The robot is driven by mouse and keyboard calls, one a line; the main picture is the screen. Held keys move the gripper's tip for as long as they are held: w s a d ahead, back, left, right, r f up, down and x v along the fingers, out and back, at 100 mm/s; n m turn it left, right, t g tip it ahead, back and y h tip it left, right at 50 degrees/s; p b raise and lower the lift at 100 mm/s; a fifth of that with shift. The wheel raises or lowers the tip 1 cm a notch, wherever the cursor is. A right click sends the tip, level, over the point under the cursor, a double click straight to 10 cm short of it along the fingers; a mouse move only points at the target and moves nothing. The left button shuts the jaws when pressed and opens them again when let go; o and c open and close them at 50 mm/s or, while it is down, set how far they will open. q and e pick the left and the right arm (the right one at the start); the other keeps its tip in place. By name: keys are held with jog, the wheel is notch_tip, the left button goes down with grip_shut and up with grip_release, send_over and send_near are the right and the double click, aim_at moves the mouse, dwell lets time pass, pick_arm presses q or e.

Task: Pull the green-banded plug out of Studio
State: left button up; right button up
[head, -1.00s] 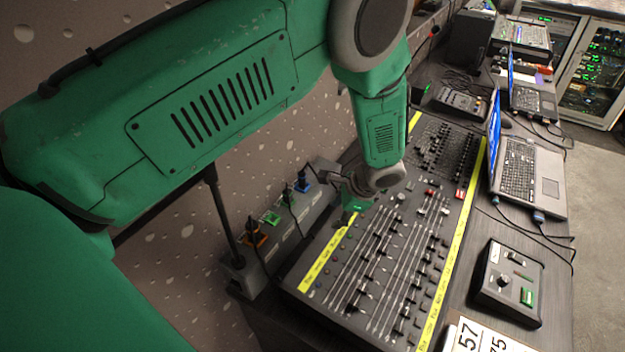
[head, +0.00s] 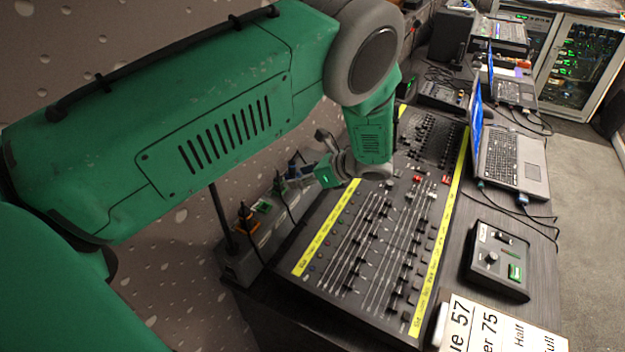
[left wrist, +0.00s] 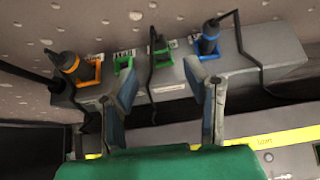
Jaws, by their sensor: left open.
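In the left wrist view a dark plug with a green band (left wrist: 160,46) sits in a grey socket strip (left wrist: 168,86), its cord hanging down in front. An orange-banded plug (left wrist: 75,68) is to its left and a blue-banded plug (left wrist: 209,40) to its right. An empty-looking green socket frame (left wrist: 124,64) lies between the orange and green plugs. My left gripper (left wrist: 165,84) is open and empty, its fingers either side of the green plug's cord, apart from the plug. In the head view my left gripper (head: 308,160) partly hides the strip's far end. No Studio label is readable.
A fader console (head: 365,245) with yellow label strips lies right of the socket strip. A laptop (head: 510,160), a small black control box (head: 497,262) and a numbered sheet (head: 500,328) are further right. The speckled wall stands behind the strip.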

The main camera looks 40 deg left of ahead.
aim_at(283, 181)
pick_arm(q)
jog(key=b+x, duration=0.1)
jog(key=x, duration=0.4)
jog(key=shift+w+a+f, duration=0.1)
jog(key=shift+a+f, duration=0.25)
jog(key=shift+a, duration=0.05)
jog(key=shift+f+b, duration=0.15)
jog(key=shift+b, duration=0.25)
jog(key=shift+f, duration=0.1)
jog(key=shift+a+f, duration=0.1)
jog(key=shift+a, duration=0.5)
jog(key=shift+a+f, duration=0.1)
jog(key=shift+a, duration=0.15)
grip_shut()
jog(key=shift+d, duration=0.15)
pick_arm(e)
jog(key=shift+a+f, duration=0.25)
jog(key=shift+f, duration=0.3)
jog(key=shift+a+f, duration=0.25)
jog(key=shift+f, duration=0.3)
pick_arm(q)
jog(key=shift+d, duration=0.15)
pick_arm(e)
jog(key=shift+w+d, duration=0.1)
jog(key=shift+w, duration=0.05)
